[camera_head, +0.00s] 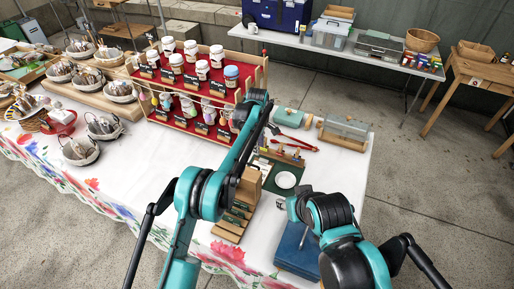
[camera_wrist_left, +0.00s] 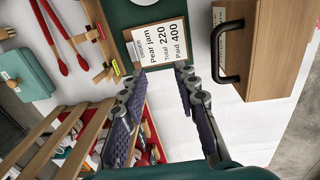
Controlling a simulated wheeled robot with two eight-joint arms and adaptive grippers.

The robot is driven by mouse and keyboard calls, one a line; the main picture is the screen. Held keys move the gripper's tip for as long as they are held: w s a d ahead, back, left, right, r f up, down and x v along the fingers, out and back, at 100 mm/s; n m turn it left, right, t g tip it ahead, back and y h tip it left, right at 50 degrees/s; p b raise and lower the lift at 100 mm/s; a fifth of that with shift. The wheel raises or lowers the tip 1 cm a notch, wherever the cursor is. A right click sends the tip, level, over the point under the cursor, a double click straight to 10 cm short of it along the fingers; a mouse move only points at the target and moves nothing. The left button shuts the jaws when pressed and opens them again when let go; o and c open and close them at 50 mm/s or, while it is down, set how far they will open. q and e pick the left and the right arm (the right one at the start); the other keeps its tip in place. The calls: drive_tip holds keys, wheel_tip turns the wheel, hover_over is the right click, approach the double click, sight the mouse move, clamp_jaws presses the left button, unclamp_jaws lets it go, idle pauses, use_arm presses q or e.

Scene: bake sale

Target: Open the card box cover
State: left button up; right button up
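A wooden box (camera_wrist_left: 285,45) with a black handle (camera_wrist_left: 228,52) lies at the right of the left wrist view, and its top looks shut there. In the head view, a wooden box (camera_head: 250,187) with dark slots stands at the near edge of the table, partly behind my left arm; I cannot tell surely that it is the same box. My left gripper (camera_wrist_left: 160,75) is open and empty, its fingers apart over the white cloth, left of the handle and not touching it. In the head view, its fingers are hard to make out.
An order card (camera_wrist_left: 160,42) reading Pear jam lies on a green mat (camera_wrist_left: 118,12). Red tongs (camera_head: 298,143) and a teal box (camera_head: 288,118) lie beyond. A red jar rack (camera_head: 215,98) stands close left. A blue box (camera_head: 297,248) sits near my right arm.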

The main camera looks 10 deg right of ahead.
idle(0.5)
use_arm(q)
wheel_tip(320, 180, up, 12)
drive_tip(key=shift+s+a, duration=0.15)
drive_tip(key=shift+s, duration=0.1)
idle(0.4)
drive_tip(key=s+a+r+m+t+b, duration=0.1)
drive_tip(key=s+a+r+m+t, duration=0.2)
drive_tip(key=a+r, duration=0.75)
drive_tip(key=s+a+r+m+b, duration=0.1)
drive_tip(key=s+a+m, duration=0.2)
drive_tip(key=s+a, duration=0.75)
drive_tip(key=s+a+f+m+t, duration=0.1)
drive_tip(key=s+a+f, duration=0.3)
drive_tip(key=s, duration=0.3)
drive_tip(key=s+a+f+m+t+b, duration=0.1)
drive_tip(key=s+a+f+m, duration=0.1)
drive_tip(key=s+a+f, duration=0.2)
drive_tip(key=s+a+f+m+t, duration=0.1)
drive_tip(key=s+a+f, duration=0.3)
drive_tip(key=s, duration=0.6)
drive_tip(key=shift+s+a+f+m+t+b, duration=0.15)
drive_tip(key=shift+a+f+m+t+b, duration=0.05)
drive_tip(key=shift+a+m+t+b, duration=0.25)
